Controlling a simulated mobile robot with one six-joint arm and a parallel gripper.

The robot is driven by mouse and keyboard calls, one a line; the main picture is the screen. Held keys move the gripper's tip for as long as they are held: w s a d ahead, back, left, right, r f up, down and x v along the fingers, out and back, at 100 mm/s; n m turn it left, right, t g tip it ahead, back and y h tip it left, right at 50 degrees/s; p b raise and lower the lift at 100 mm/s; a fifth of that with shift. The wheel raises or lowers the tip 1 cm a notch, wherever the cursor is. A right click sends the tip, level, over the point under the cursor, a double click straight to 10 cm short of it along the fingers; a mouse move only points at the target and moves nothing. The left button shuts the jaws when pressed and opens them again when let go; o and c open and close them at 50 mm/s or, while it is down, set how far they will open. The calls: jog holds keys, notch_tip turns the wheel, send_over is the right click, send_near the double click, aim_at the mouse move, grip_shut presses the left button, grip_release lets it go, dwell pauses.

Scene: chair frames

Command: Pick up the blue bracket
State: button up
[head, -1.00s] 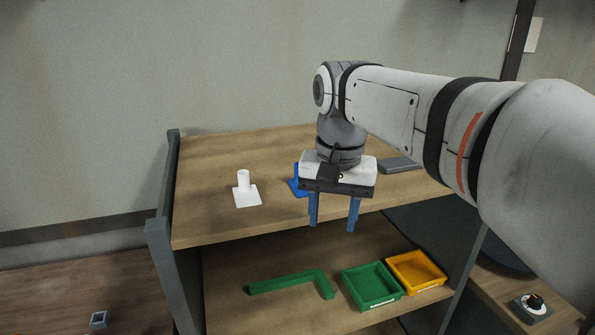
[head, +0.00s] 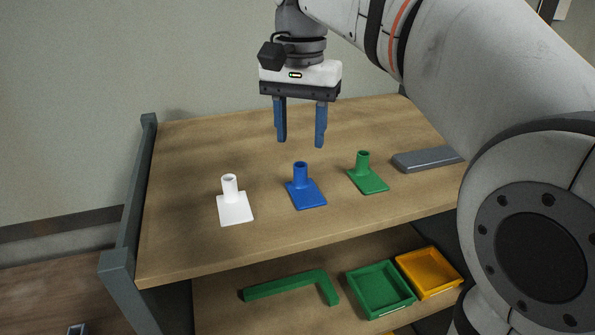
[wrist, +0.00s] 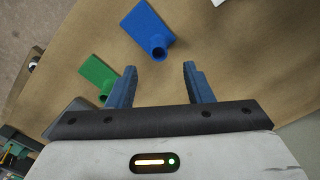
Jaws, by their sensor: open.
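The blue bracket (head: 304,188), a flat square plate with an upright hollow tube, stands on the top shelf between a white bracket (head: 234,202) and a green bracket (head: 367,175). My gripper (head: 300,144) is open and empty above the shelf. In the head view its fingers appear above and behind the blue bracket, apart from it. In the wrist view the blue bracket (wrist: 145,31) lies beyond the fingertips of my gripper (wrist: 160,66), with its tube end toward the gap. The green bracket (wrist: 98,76) shows at left, partly hidden behind a finger.
A grey flat block (head: 426,159) lies on the top shelf (head: 185,240) at right. The lower shelf holds a green L-shaped piece (head: 292,286), a green tray (head: 380,290) and an orange tray (head: 430,273). A grey post (head: 135,215) edges the shelf at left.

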aim_at(300, 165)
jog(key=f, duration=0.7)
jog(key=shift+s+f+p, duration=0.15)
jog(key=shift+s+p, duration=0.1)
jog(key=shift+p, duration=0.05)
jog(key=shift+c, duration=0.5)
grip_shut()
